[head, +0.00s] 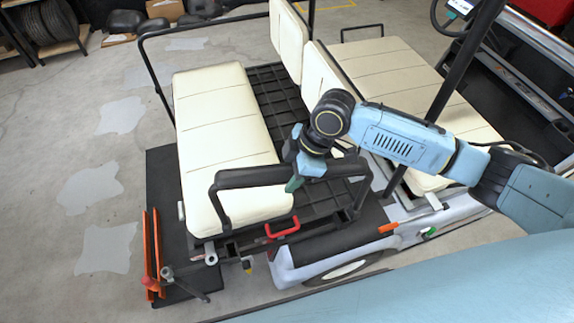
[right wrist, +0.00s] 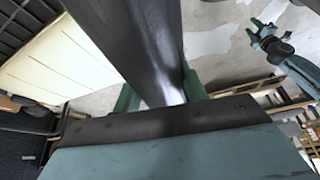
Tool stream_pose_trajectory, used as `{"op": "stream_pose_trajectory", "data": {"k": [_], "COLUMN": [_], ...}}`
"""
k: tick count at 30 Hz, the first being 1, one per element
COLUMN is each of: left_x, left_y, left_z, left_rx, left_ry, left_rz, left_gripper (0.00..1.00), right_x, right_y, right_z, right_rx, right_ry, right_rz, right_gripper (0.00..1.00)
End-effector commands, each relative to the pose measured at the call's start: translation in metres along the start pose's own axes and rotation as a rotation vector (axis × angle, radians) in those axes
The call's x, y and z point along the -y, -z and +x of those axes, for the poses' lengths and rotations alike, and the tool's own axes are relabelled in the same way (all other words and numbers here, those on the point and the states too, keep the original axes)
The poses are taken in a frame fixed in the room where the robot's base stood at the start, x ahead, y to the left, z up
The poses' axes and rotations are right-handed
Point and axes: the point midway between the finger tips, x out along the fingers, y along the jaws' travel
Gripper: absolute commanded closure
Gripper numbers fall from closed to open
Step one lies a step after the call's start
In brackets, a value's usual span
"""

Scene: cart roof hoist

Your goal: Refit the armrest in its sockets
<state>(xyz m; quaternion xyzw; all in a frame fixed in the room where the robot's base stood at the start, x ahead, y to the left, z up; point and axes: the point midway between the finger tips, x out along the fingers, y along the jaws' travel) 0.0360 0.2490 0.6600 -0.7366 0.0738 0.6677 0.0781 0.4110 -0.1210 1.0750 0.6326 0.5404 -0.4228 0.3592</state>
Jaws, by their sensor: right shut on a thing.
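The armrest (head: 250,177) is a black padded bar with a leg bent down at each end. It is over the near end of the cream rear seat (head: 222,130) in the head view. My right gripper (head: 297,178) is shut around the bar near its middle. In the right wrist view the black bar (right wrist: 140,40) runs between the green fingers of this gripper (right wrist: 160,95). The leg ends come down near the black frame beside the seat; I cannot tell whether they sit in sockets. My left gripper (right wrist: 257,32) shows in the right wrist view, fingers apart and empty.
A red handle (head: 283,230) is on the frame below the armrest. Orange rails (head: 151,250) stand at the rear platform (head: 160,180). A black side rail (head: 150,65) edges the seat's far side.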

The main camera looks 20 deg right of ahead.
Motion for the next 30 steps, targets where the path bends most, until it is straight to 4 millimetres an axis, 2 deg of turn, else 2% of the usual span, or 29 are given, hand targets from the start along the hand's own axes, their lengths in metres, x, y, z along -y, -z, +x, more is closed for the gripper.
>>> {"op": "stream_pose_trajectory", "data": {"k": [1,3,11,20,30], "left_x": [0.0,0.0,0.0,-0.001,-0.001], "left_y": [0.002,0.003,0.002,-0.004,-0.007], "left_z": [-0.008,-0.012,-0.015,0.001,0.029], "left_rx": [-0.003,-0.003,-0.001,0.006,0.007], "left_ry": [0.0,0.0,0.0,-0.001,-0.001], "left_rz": [0.0,0.0,0.0,0.0,0.0], "left_gripper": [0.59,0.59,0.59,0.59,0.59], "right_x": [0.001,0.002,0.006,0.006,0.005], "right_y": [0.005,0.008,0.009,0.002,-0.009], "right_z": [-0.003,-0.001,0.007,0.022,0.048], "right_rx": [-0.002,-0.002,0.0,0.0,0.001], "right_ry": [0.016,0.038,0.071,0.07,0.069], "right_rz": [-0.044,-0.098,-0.182,-0.181,-0.18], "right_gripper": [1.0,1.0,1.0,1.0,1.0]}}
